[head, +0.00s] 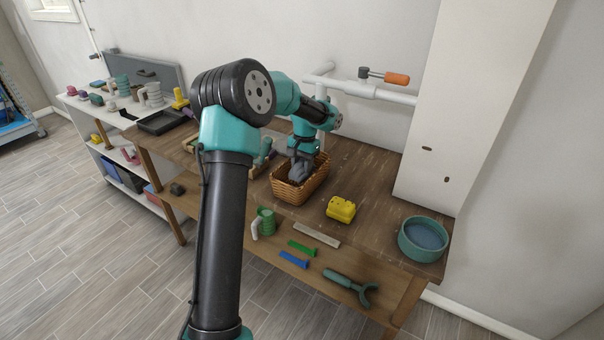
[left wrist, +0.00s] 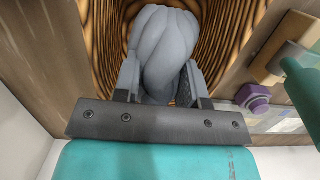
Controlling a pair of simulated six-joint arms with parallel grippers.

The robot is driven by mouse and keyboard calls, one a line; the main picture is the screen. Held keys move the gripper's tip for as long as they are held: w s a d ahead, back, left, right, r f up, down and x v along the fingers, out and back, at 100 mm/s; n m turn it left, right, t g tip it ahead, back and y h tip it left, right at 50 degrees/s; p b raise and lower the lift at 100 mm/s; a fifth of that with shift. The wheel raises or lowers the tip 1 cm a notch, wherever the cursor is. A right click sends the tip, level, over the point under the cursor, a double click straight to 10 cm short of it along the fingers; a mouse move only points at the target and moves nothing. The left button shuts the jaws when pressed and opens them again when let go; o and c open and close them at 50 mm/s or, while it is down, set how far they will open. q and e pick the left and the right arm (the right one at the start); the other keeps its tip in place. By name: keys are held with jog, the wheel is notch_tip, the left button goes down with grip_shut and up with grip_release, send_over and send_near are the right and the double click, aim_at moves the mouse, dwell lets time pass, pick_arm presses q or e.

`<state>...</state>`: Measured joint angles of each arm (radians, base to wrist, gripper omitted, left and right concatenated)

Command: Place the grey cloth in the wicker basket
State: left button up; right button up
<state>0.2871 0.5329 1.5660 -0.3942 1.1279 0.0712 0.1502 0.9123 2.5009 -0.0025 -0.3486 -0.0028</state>
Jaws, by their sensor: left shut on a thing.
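The wicker basket (head: 290,190) stands on the wooden table, and its woven inside (left wrist: 112,30) fills much of the left wrist view. The grey cloth (left wrist: 165,45) is bunched between the fingers of my left gripper (left wrist: 158,85). In the head view the left gripper (head: 299,160) points down over the basket, with the grey cloth (head: 301,173) at the basket's opening. Whether the cloth touches the basket floor cannot be told. My right gripper is not in view.
A yellow brick-like block (head: 341,209) sits right of the basket, and a teal bowl (head: 423,240) is at the table's right end. A pipe with an orange-handled valve (head: 396,79) runs along the wall behind. A lower shelf holds a green mug (head: 265,221) and tools.

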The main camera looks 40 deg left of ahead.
aim_at(302, 173)
pick_arm(q)
jog(key=shift+f, duration=1.9)
jog(key=shift+f, duration=0.1)
jog(key=o, duration=0.9)
jog(key=r, duration=0.4)
jog(key=w+r, duration=0.1)
jog(key=r, duration=0.7)
jog(key=shift+w+a+r, duration=0.1)
jog(key=shift+w+a, duration=0.05)
jog(key=shift+w, duration=0.25)
